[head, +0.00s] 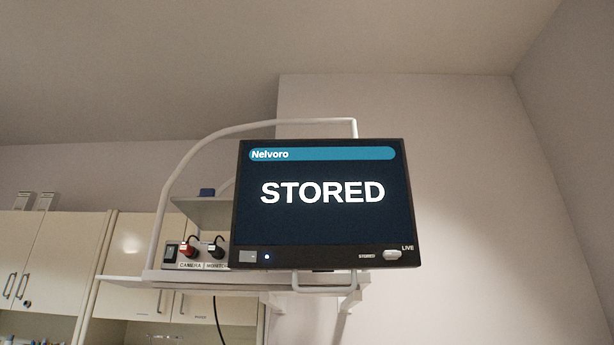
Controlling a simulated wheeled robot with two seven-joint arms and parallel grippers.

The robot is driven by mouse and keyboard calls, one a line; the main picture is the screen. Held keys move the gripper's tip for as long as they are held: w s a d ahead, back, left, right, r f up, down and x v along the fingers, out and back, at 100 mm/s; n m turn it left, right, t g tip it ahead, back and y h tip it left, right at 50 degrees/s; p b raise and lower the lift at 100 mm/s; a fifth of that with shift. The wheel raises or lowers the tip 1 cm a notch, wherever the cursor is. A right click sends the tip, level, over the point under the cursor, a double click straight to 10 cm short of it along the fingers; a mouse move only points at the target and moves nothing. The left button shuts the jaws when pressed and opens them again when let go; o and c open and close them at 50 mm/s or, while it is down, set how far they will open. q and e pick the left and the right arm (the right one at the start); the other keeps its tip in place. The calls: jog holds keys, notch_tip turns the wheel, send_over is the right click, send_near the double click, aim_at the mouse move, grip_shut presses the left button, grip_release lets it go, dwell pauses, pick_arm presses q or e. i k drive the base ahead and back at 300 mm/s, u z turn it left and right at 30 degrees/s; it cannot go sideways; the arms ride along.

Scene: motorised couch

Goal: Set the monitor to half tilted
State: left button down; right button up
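The monitor (322,200) hangs in the middle of the head view, in front of a shelf high against the wall. Its dark screen shows a blue bar reading "Nelvoro" and the word "STORED" in large white letters. A small blue-white light shows at the lower left of the bezel. A pale handle (325,288) loops below the monitor's bottom edge. I cannot tell its exact tilt from this view. Neither of my grippers is in view.
The white shelf (200,279) with a curved rail frame carries a socket panel labelled "CAMERA" and "MONITOR" with plugged cables (201,250). Cream wall cupboards (50,262) stand behind at the left. The wall to the right of the monitor is bare.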

aim_at(299, 205)
jog(key=k, duration=0.65)
jog(key=u, duration=0.6)
jog(key=i, duration=1.75)
jog(key=z, duration=0.65)
